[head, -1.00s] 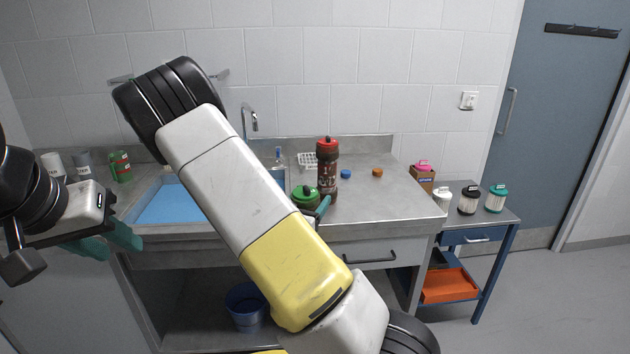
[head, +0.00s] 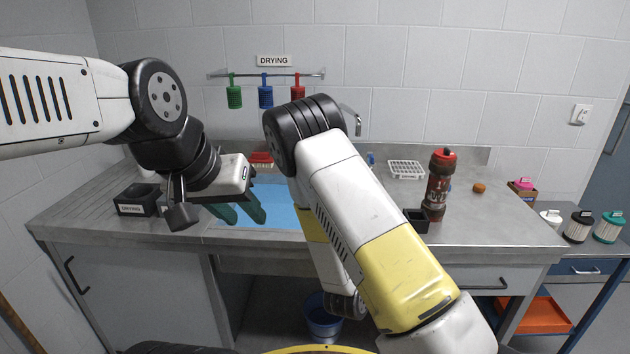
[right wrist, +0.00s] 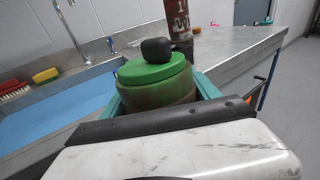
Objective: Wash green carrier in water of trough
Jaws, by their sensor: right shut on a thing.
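The green carrier (right wrist: 158,82), with a green lid, a black knob and a dirty brownish body, shows in the right wrist view. My right gripper's teal fingers are shut on it, one on each side. It appears upright, close to the trough; its lower part is hidden. In the head view my own right arm hides that gripper and the carrier. The trough (head: 280,183) holds blue water, which also shows at left in the right wrist view (right wrist: 60,112). My left gripper (head: 238,213) is empty, its teal fingers apart, over the trough's front left edge.
A red-topped carrier (head: 437,190) stands on the counter, beside a small black holder (head: 415,222) and behind it a white rack (head: 406,169). A black box (head: 136,201) labelled drying is at left. Green, blue and red pieces hang from a wall rail (head: 310,76).

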